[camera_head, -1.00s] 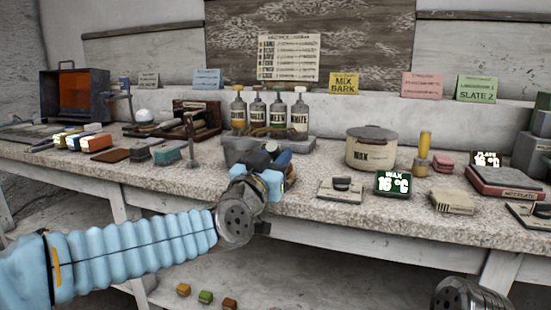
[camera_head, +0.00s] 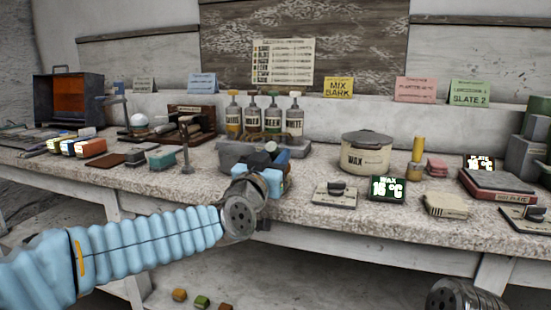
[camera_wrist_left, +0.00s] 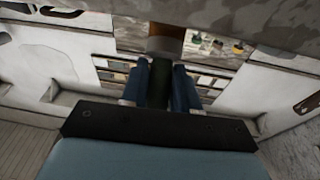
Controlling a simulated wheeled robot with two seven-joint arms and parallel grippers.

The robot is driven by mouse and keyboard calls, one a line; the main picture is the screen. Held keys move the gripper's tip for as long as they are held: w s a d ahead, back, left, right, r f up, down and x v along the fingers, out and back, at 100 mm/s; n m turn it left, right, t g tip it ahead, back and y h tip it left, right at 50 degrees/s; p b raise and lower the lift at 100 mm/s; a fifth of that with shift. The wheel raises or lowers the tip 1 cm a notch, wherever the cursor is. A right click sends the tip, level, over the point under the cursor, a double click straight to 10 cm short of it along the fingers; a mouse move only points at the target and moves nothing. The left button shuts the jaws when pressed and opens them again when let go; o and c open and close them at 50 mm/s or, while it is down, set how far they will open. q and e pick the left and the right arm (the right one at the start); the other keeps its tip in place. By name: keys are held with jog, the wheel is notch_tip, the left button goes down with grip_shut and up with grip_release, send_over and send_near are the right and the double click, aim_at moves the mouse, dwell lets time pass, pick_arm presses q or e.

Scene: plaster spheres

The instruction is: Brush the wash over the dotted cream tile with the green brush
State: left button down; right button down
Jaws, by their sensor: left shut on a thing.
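My left gripper (camera_head: 268,160) is at the front edge of the workbench, in front of the bottle rack. The brush's far end is cut off or hidden there. In the head view my wrist and gripper hide most of it. I cannot make out the dotted cream tile in either view. Of my right arm only a round dark wrist part shows at the bottom right; its gripper is out of frame.
A lidded wax pot (camera_head: 366,158) and a wax temperature display (camera_head: 387,188) stand to the right. Colored blocks (camera_head: 75,146) lie at left. The bench front edge is close below.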

pick_arm(q)
jog(key=shift+s+a+r, duration=0.2)
jog(key=shift+s+r, duration=0.35)
jog(key=shift+s, duration=0.1)
jog(key=shift+f+b, duration=0.65)
jog(key=shift+f, duration=0.2)
